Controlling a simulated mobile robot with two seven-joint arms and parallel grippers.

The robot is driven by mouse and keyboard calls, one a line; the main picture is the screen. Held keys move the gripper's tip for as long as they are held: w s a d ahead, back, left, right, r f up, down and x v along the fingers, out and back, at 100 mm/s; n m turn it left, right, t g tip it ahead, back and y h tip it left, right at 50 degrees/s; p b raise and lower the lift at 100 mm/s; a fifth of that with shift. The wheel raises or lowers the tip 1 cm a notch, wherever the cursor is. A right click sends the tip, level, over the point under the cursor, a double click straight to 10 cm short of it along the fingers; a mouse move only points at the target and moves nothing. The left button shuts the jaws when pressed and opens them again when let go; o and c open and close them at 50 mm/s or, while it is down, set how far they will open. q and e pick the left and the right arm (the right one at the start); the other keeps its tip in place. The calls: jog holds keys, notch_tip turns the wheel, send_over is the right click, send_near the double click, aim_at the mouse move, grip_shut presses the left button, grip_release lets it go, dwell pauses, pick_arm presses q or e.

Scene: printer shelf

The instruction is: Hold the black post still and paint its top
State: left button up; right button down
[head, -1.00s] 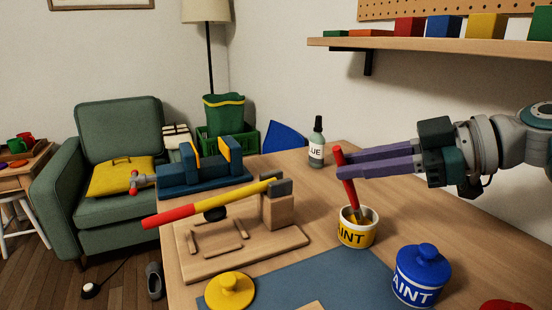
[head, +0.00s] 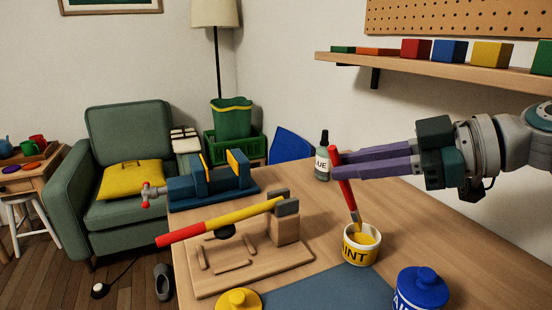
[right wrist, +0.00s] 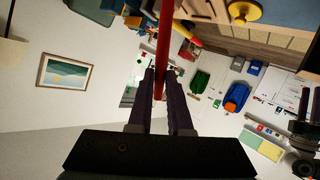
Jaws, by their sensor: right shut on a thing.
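My right gripper (head: 337,166) is shut on the red handle of a paintbrush (head: 346,190); the handle also shows between the fingers in the right wrist view (right wrist: 163,48). The brush is tilted, its yellow tip just above the open white pot of yellow paint (head: 358,253), near the far rim. A short black piece (head: 224,232), which looks like the black post, shows on the wooden board (head: 240,278). The handle of a red and yellow hammer (head: 230,217) passes over it and hides part of it. My left gripper is not in view.
A blue vise (head: 212,187) stands behind the board. A glue bottle (head: 323,160) stands behind the brush. A blue lidded paint pot (head: 421,288), a yellow lid (head: 239,300) and a blue-grey mat (head: 320,292) are at the front. A shelf (head: 430,66) hangs above.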

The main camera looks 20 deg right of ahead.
pick_arm(q)
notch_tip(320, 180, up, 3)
jog(key=p, duration=0.2)
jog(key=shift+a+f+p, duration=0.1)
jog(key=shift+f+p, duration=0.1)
jog(key=shift+p, duration=0.1)
pick_arm(e)
notch_tip(320, 180, up, 4)
jog(key=shift+r, duration=0.1)
